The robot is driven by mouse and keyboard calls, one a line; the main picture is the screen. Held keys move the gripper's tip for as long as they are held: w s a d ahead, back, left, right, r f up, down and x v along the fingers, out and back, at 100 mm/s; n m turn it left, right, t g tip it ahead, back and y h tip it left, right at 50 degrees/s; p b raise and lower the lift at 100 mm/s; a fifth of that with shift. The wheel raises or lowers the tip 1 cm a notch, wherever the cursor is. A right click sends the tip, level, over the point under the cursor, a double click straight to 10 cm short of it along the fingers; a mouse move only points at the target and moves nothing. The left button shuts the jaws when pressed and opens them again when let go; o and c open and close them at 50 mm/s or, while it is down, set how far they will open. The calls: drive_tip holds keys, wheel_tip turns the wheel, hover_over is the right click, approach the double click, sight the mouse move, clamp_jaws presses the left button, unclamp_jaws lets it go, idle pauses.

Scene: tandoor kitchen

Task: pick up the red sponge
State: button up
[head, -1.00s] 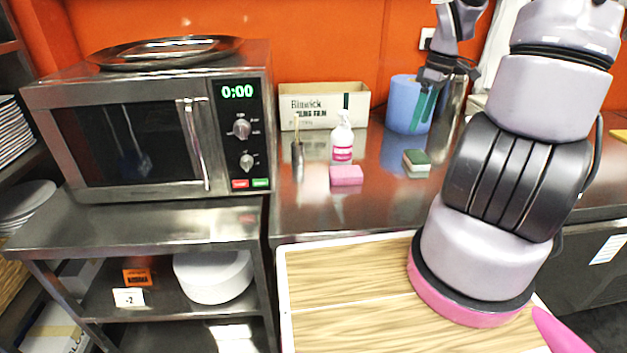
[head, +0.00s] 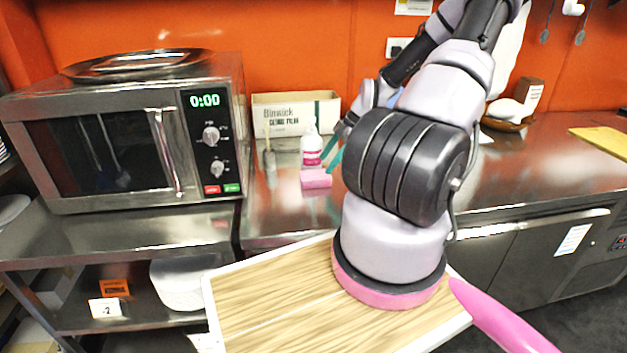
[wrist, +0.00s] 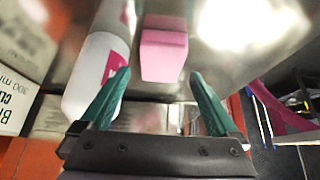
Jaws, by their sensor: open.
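The sponge (head: 316,178) is a pinkish-red block lying on the steel counter, in front of a white spray bottle (head: 311,148) with a pink label. My gripper (head: 336,145) has teal fingers and is just right of the bottle, above and near the sponge; my arm hides part of it. In the wrist view the sponge (wrist: 164,54) lies ahead, centred between the open fingertips of my gripper (wrist: 160,76). Nothing is between the fingers, and the sponge looks just beyond the tips.
The bottle stands close by my left finger in the wrist view. A cardboard film box (head: 296,112) is behind it, and a dark holder (head: 269,158) to its left. A microwave (head: 125,130) stands further left. The counter (head: 540,160) to the right is mostly clear.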

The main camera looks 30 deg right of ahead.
sight(317, 174)
drive_tip(key=x, duration=0.5)
drive_tip(key=shift+a+f, duration=0.2)
drive_tip(key=shift+a, duration=0.15)
drive_tip(key=c, duration=1.2)
drive_tip(key=shift+r, duration=0.3)
